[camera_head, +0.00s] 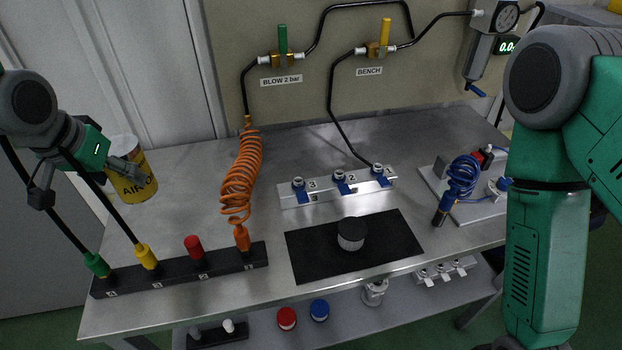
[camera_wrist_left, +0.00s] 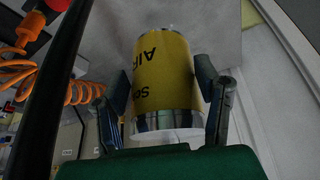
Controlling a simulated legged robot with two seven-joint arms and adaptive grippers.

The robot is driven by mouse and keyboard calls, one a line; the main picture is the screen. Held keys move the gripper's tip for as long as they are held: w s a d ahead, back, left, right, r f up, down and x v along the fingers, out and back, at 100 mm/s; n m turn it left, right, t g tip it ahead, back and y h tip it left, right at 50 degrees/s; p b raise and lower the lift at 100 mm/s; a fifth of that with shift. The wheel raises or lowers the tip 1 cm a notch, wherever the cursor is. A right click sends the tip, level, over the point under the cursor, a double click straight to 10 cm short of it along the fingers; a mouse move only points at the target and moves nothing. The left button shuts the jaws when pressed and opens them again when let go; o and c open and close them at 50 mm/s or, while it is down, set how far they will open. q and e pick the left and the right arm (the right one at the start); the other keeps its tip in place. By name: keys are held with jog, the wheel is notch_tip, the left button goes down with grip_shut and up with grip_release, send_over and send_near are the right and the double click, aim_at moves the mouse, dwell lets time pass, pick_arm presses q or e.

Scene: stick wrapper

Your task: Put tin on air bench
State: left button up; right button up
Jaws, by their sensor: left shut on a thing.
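The tin (camera_head: 135,186) has a yellow label with dark lettering and a pale lid. My left gripper (camera_head: 124,164) is shut on it and holds it up at the left, over or near the left end of the metal air bench (camera_head: 190,222). In the left wrist view the tin (camera_wrist_left: 166,75) sits between the two fingers of the gripper (camera_wrist_left: 170,92), its silver end towards the palm. The gripper's far finger is partly hidden in the head view. My right arm shows at the right, but its gripper is out of view.
A black rack (camera_head: 180,272) with coloured-ended hoses lines the bench's front left. An orange coiled hose (camera_head: 241,180) hangs behind it. A black mat (camera_head: 305,258) carries a round dark-topped part (camera_head: 351,234). A numbered manifold (camera_head: 325,196) stands behind. Bare metal lies left of the coil.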

aim_at(126, 196)
pick_arm(q)
jog(key=f+b, duration=0.3)
jog(key=f, duration=0.1)
jog(key=shift+s+d, duration=0.1)
jog(key=shift+s, duration=0.15)
jog(key=shift+w+f, duration=0.15)
jog(key=shift+f, duration=0.25)
jog(key=f, duration=0.4)
jog(key=f+b, duration=0.1)
jog(key=f, duration=0.4)
jog(key=shift+s+f, duration=0.2)
jog(key=shift+f, duration=0.1)
jog(key=shift+w+f, duration=0.1)
jog(key=shift+f, duration=0.05)
jog(key=o, duration=1.6)
jog(key=shift+c, duration=0.2)
